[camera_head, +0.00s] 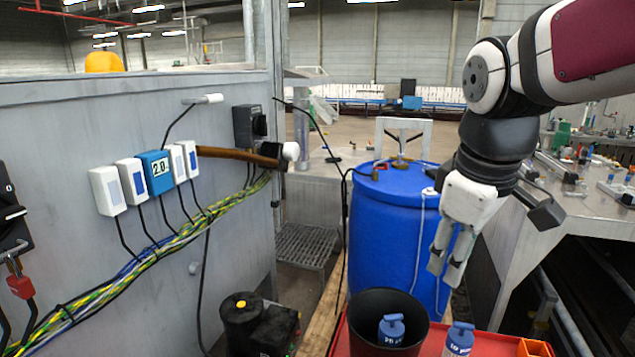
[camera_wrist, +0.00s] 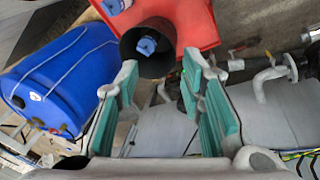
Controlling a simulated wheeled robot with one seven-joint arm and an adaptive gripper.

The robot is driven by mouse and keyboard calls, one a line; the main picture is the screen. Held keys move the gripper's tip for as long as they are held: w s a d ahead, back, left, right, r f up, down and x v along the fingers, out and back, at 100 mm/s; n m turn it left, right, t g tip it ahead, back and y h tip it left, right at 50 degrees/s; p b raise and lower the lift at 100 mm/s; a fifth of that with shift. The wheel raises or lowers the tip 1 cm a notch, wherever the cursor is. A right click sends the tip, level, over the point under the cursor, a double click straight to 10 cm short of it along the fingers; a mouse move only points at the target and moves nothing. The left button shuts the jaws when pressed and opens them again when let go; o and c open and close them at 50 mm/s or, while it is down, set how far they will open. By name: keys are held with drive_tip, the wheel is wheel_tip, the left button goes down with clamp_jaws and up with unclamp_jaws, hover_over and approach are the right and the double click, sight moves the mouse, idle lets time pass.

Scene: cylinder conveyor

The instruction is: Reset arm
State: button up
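My gripper (camera_head: 447,265) hangs from my arm at the right of the head view, fingers pointing down, in front of the blue barrel. In the wrist view my gripper (camera_wrist: 165,105) shows its two green-padded fingers wide apart with nothing between them. A black round container (camera_head: 388,322) stands below and left of the fingertips with a blue weight-like cylinder (camera_head: 391,330) inside. A second blue cylinder (camera_head: 459,340) stands to its right on the red surface (camera_head: 490,345). The black container (camera_wrist: 150,62) also shows beyond the fingers in the wrist view.
A large blue barrel (camera_head: 390,225) stands behind the gripper. A grey workbench (camera_head: 570,205) with fittings is on the right. A grey panel (camera_head: 60,130) with meters and cables fills the left. An orange bin (camera_head: 535,348) sits at the lower right edge.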

drive_tip(key=s+f+m+t, duration=0.2)
drive_tip(key=s+m, duration=0.6)
drive_tip(key=s, duration=0.5)
drive_tip(key=shift+s+d+f+y, duration=0.2)
drive_tip(key=shift+f+y, duration=0.2)
drive_tip(key=shift+f, duration=0.35)
drive_tip(key=shift+a, duration=0.15)
